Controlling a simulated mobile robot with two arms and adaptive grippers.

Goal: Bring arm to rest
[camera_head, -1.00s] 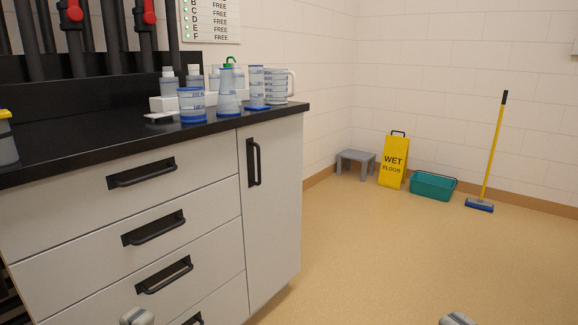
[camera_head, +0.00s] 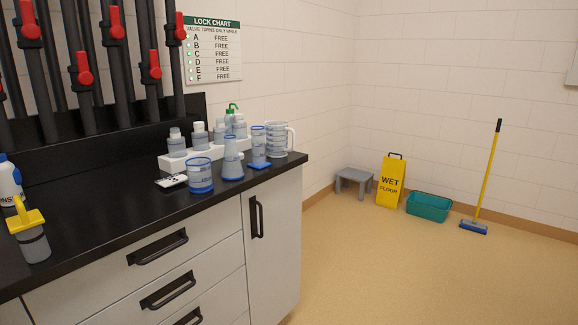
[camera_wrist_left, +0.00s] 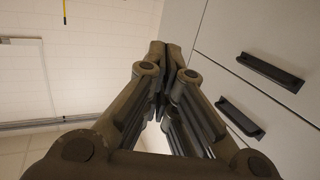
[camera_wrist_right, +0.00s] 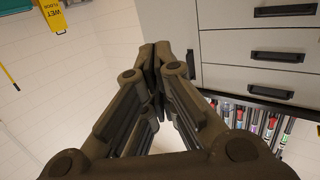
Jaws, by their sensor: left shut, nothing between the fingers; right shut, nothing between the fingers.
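My left gripper (camera_wrist_left: 167,52) is shut and empty in the left wrist view, with drawer fronts and their dark handles to its right. My right gripper (camera_wrist_right: 156,52) is shut and empty in the right wrist view, beside the white drawer fronts (camera_wrist_right: 263,47). Neither gripper shows in the head view. Both grippers appear to be in free space, near the cabinet front; their exact distance from it cannot be told.
A black counter (camera_head: 110,235) holds a blue-rimmed beaker (camera_head: 200,176), flask (camera_head: 233,165), jug (camera_head: 277,140) and yellow-topped container (camera_head: 31,235). Red-handled pipes (camera_head: 84,68) stand behind. A yellow wet-floor sign (camera_head: 391,183), teal tub (camera_head: 428,207), grey stool (camera_head: 354,182) and mop (camera_head: 486,180) stand right; floor between is clear.

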